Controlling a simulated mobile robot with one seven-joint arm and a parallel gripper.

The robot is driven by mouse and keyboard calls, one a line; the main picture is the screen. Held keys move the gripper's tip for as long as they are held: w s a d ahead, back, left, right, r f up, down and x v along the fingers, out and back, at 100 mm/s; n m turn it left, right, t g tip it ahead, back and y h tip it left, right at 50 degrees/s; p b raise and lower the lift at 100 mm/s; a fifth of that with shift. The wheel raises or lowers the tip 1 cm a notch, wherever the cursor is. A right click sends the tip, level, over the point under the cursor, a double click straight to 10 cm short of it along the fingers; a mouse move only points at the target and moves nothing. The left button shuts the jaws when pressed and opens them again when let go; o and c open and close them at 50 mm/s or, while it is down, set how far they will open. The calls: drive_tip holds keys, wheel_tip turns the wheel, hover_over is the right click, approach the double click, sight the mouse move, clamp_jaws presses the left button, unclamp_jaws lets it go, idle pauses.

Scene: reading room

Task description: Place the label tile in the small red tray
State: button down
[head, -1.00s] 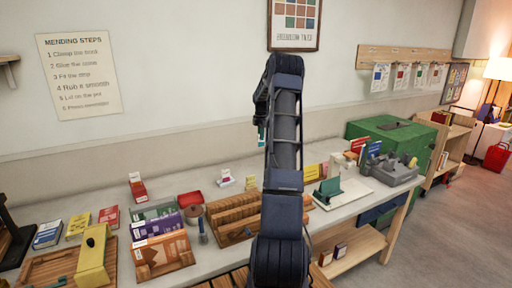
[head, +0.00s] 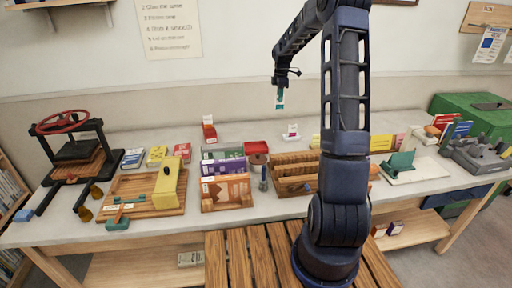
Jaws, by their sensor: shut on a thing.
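The small red tray (head: 256,147) sits on the bench, behind the row of wooden and coloured boxes and left of the slotted wooden rack. My gripper (head: 280,105) hangs pointing down in the air above the back of the bench, up and to the right of the tray. It is shut on a small piece, which I take to be the label tile. The piece is too small here to make out apart from the teal fingertips.
A red card holder (head: 209,131) and a white one (head: 291,132) stand near the tray. Purple (head: 223,167) and orange (head: 226,190) boxes stand in front of it. A slotted wooden rack (head: 292,172) is to the right, and a black press (head: 80,150) at the far left.

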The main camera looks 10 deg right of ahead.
hover_over(256, 148)
drive_tip(key=s, duration=0.2)
wheel_tip(256, 148, down, 20)
drive_tip(key=shift+a, duration=0.1)
drive_tip(key=shift+f, duration=0.2)
idle(0.3)
drive_tip(key=c, duration=1.4)
unclamp_jaws()
drive_tip(key=shift+r, duration=0.1)
